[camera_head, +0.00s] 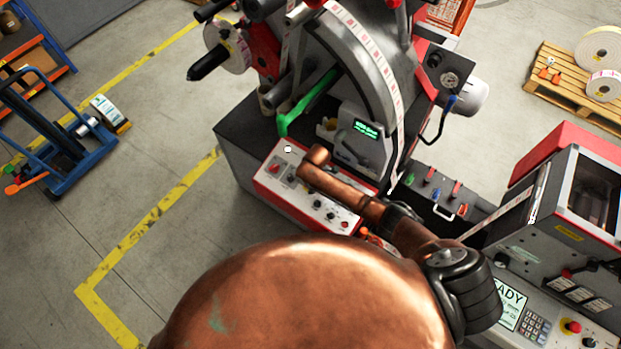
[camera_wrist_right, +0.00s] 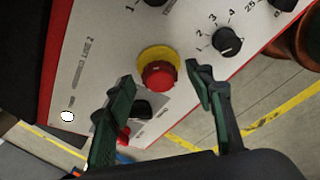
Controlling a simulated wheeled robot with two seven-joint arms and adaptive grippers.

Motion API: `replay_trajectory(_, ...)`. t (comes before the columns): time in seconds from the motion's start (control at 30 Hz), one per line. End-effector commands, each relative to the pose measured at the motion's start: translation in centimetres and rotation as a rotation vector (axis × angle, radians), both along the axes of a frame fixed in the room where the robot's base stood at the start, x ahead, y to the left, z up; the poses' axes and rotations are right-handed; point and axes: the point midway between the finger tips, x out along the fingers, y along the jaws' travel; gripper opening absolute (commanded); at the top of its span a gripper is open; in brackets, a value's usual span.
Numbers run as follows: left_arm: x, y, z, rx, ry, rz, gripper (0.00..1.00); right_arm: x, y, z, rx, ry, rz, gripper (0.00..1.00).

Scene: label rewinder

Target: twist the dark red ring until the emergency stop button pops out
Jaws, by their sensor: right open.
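In the right wrist view the emergency stop button (camera_wrist_right: 159,78) is a red cap on a yellow round base (camera_wrist_right: 152,55), on a white control panel. A darker red band shows around the cap, but I cannot make it out as a separate ring. My right gripper (camera_wrist_right: 160,76) is open, with one dark green finger on each side of the button in the picture. Both fingers look apart from it, with nothing held. In the head view the right gripper is hidden, and I cannot pick out this button. My left gripper is in neither view.
The rewinder's red-edged control panel (camera_head: 268,184) lies below my copper arm. Black dial knobs (camera_wrist_right: 227,41) and a black switch (camera_wrist_right: 142,109) sit near the button. A second machine (camera_head: 560,235) stands at right, with its own red button (camera_head: 572,326).

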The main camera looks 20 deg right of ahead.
Motion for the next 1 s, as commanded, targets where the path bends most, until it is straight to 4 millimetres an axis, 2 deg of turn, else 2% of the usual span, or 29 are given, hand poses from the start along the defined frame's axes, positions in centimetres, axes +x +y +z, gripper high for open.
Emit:
replay_trajectory(0.5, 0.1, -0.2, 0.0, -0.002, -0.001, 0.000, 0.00, -1.7, -0.6, 9.2, 0.000, -0.002, 0.001, 0.49)
replay_trajectory(0.7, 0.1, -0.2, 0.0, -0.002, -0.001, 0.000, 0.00, -2.1, -0.7, 10.8, -0.001, 0.000, 0.000, 0.49)
replay_trajectory(1.0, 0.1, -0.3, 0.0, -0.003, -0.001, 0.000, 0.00, -2.1, -0.7, 10.9, -0.001, 0.000, -0.001, 0.49)
